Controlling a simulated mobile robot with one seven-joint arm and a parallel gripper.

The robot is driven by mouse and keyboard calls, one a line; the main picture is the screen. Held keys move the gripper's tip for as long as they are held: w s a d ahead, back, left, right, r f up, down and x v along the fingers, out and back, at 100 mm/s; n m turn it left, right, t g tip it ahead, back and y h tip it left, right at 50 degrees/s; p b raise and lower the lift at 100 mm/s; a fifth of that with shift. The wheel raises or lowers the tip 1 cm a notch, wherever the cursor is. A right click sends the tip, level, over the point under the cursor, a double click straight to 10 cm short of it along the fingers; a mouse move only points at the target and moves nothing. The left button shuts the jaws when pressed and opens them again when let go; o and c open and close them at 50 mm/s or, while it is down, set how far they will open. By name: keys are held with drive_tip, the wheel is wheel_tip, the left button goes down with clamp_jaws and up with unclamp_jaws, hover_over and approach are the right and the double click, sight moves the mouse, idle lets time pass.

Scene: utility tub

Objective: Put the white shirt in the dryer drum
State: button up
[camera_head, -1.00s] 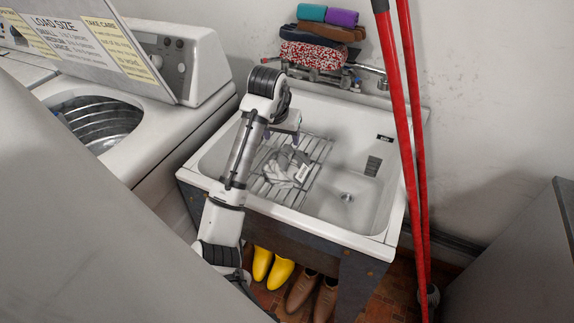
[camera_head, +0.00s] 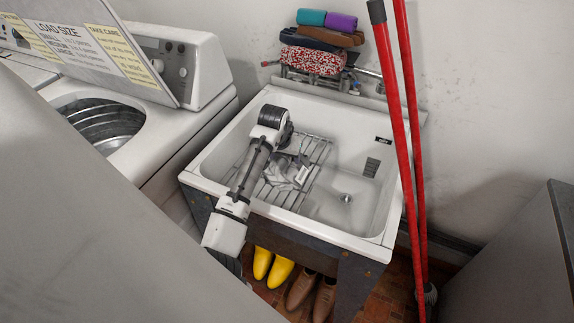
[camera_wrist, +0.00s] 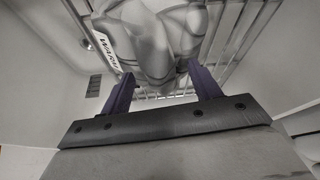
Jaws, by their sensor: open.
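The white shirt, a crumpled whitish-grey cloth (camera_head: 280,174), lies on a wire rack (camera_head: 312,152) in the utility tub (camera_head: 335,236). In the head view my arm reaches over the tub's left side and partly hides the shirt. I cannot identify a dryer drum.
A white machine with an open top drum (camera_head: 100,122) and raised lid (camera_head: 88,40) stands left of the tub. Red poles (camera_head: 403,130) lean at its right front. Folded cloths (camera_head: 312,60) are stacked behind. Yellow boots (camera_head: 272,266) and brown shoes (camera_head: 310,292) are below.

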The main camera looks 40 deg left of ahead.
drive_tip(key=shift+c, duration=0.2)
clamp_jaws()
drive_tip(key=shift+r, duration=0.1)
